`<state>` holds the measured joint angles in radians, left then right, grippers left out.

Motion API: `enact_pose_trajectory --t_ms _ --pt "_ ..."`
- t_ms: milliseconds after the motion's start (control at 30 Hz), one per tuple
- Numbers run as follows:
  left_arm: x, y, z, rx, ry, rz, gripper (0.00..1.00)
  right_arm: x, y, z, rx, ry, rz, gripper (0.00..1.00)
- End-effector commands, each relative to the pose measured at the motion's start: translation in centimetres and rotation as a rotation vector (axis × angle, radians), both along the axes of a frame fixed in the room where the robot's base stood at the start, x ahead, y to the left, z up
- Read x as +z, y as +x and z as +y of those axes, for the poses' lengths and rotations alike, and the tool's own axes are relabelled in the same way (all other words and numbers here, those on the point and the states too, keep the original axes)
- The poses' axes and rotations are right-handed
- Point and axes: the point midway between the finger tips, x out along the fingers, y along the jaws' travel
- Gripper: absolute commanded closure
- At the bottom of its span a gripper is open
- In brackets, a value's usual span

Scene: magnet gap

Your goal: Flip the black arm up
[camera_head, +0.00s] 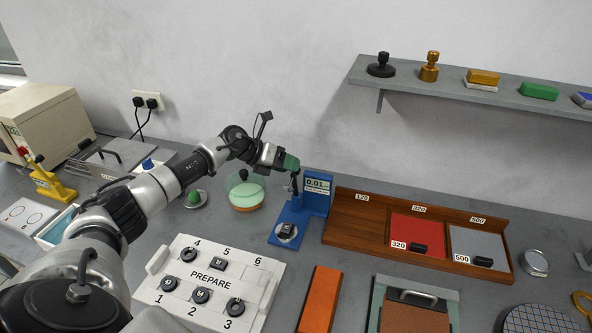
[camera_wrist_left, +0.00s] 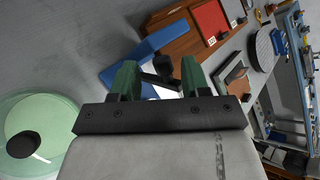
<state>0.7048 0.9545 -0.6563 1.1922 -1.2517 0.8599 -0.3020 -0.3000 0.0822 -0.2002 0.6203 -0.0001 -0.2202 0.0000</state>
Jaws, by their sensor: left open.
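The blue measuring device (camera_head: 289,222) stands on the bench with a display reading 0.01 on its upright rear panel. A small black arm (camera_head: 296,185) is at the device's upper part, partly hidden by my left gripper (camera_head: 292,165). In the left wrist view, the green fingers of my left gripper (camera_wrist_left: 158,82) are apart, with the black arm (camera_wrist_left: 163,63) showing between and just beyond their tips. I cannot tell whether they touch it. A dark block (camera_head: 286,230) sits on the device's round plate. My right gripper is not in view.
A green-lidded glass dish (camera_head: 246,192) stands left of the device. A wooden tray (camera_head: 360,222) with red and grey sections is close on its right. A white numbered PREPARE board (camera_head: 215,268) and an orange bar (camera_head: 320,298) lie in front. A shelf (camera_head: 450,85) hangs behind.

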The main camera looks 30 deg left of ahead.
Motion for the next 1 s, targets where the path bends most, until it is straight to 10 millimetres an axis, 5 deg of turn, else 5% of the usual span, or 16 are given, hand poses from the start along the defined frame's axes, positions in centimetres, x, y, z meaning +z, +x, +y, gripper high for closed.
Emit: enact_pose_trajectory --t_ms 400,1000 --pt "3.4 -4.0 3.9 0.001 0.003 0.0 0.54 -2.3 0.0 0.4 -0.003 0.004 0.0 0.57" --pt "3.8 -4.2 4.0 0.001 0.001 0.0 0.54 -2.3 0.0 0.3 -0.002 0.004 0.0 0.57"
